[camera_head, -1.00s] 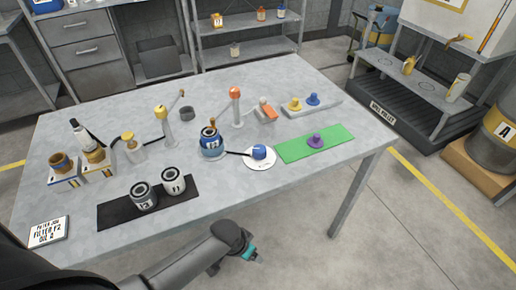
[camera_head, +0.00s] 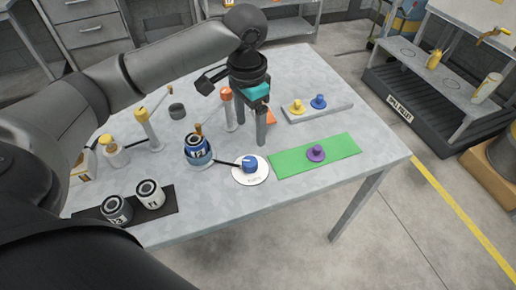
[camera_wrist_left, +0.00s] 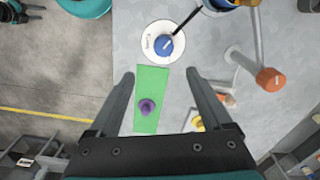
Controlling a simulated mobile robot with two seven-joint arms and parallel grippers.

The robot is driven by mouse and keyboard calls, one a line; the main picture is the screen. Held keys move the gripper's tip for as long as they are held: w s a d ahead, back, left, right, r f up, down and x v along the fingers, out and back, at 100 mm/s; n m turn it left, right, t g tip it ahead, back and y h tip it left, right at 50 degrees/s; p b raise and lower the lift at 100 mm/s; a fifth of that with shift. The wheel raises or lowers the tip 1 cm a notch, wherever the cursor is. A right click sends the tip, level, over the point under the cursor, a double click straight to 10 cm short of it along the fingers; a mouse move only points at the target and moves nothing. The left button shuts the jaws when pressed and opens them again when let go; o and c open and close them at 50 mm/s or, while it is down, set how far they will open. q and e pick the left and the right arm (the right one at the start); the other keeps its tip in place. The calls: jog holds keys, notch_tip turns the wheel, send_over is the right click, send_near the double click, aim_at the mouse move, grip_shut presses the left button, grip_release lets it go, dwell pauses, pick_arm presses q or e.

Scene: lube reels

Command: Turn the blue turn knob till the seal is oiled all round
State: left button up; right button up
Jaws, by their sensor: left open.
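The blue turn knob (camera_head: 249,162) stands on a round white plate (camera_head: 239,175) near the front edge of the table. A black rod (camera_head: 225,162) runs from it to a blue-banded filter can (camera_head: 198,156) on its left. The seal on top of that can is too small to judge for oil. My left gripper (camera_head: 251,132) is open and empty, pointing down above the table just behind the knob. In the left wrist view the knob (camera_wrist_left: 165,46) lies beyond the open fingertips (camera_wrist_left: 160,74), apart from them. My right gripper is not in view.
A green mat (camera_head: 340,151) with a purple knob (camera_head: 316,153) lies to the right. Behind are a grey tray (camera_head: 340,108) with yellow and blue knobs and an orange-topped post (camera_head: 227,110). Two filter cans stand on a black mat (camera_head: 172,204) at the front left.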

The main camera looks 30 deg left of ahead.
pick_arm(q)
jog(key=b, duration=0.2)
send_near(250, 161)
notch_tip(250, 161, down, 9)
jog(key=shift+d+b, duration=0.1)
jog(key=shift+b, duration=1)
jog(key=shift+f, duration=0.6)
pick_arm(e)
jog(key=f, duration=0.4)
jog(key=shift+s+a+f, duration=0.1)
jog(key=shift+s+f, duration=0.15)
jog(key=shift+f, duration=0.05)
pick_arm(q)
jog(key=shift+c, duration=0.3)
grip_shut()
jog(key=shift+r, duration=0.1)
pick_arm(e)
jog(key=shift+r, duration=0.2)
